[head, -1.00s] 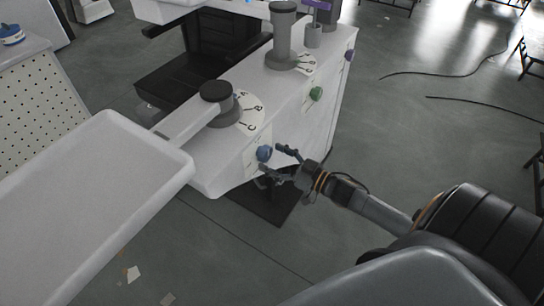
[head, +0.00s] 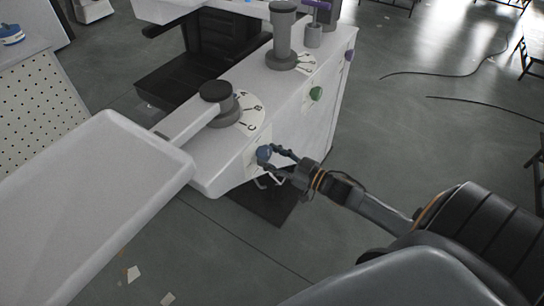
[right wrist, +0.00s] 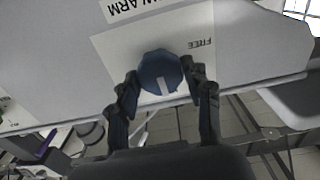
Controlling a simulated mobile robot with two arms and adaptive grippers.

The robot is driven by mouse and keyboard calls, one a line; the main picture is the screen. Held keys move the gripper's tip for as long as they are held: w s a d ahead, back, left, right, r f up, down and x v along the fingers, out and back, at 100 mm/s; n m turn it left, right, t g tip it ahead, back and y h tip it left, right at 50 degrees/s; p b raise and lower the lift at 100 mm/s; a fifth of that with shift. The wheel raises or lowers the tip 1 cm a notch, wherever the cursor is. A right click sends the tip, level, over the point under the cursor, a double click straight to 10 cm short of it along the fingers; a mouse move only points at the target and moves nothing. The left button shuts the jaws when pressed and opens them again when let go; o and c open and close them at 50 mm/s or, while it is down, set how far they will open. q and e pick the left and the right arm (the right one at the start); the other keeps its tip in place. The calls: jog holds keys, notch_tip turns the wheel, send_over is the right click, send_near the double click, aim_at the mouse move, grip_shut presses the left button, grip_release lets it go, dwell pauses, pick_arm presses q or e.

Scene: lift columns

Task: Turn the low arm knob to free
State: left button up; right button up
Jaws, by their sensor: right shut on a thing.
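The low arm knob (head: 264,153) is a blue knob on the front face of the white cabinet. In the right wrist view the blue knob (right wrist: 160,74) has a white pointer line that points toward the bottom of the picture. The label FREE (right wrist: 188,48) is printed at its upper right, upside down. My right gripper (head: 268,157) has its fingers on both sides of the knob and is shut on it; the fingers (right wrist: 160,88) also show in the right wrist view. My left gripper is not in view.
The white cabinet (head: 318,125) also carries a green knob (head: 316,94) and a purple knob (head: 348,55). A long white arm (head: 90,200) reaches to the lower left from a grey pivot by an A, B, C dial (head: 252,115).

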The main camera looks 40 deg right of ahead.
jog(key=n, duration=0.8)
jog(key=shift+n, duration=0.4)
jog(key=n, duration=0.4)
jog(key=shift+f+n+b, duration=0.1)
jog(key=shift+n+b, duration=0.2)
jog(key=n+b, duration=0.1)
jog(key=n, duration=0.3)
jog(key=shift+n, duration=0.3)
jog(key=o, duration=1.2)
jog(key=shift+c, duration=0.2)
jog(key=shift+s, duration=0.1)
